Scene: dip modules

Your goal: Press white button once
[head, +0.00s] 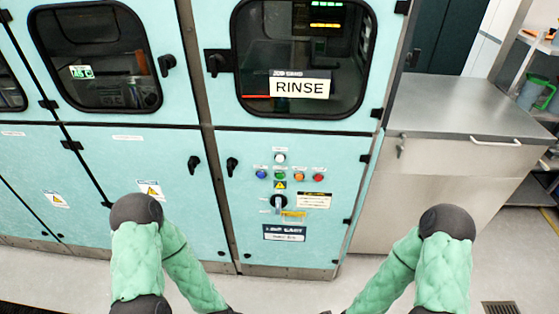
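The white button (280,158) sits at the top of a small control panel on the lower door of the teal machine (330,230), under the window with the RINSE sign. Below it is a row of blue (261,174), green (279,175), orange (298,176) and red (318,177) buttons. My two green-sleeved arms come in low, left and right of the panel. Both grippers are out of view past the bottom edge, and neither arm touches the panel.
A black rotary switch (279,202) is below the coloured buttons. A black door handle (232,166) sticks out left of the panel. A grey metal cabinet (455,105) stands to the right. The floor in front of the machine is clear.

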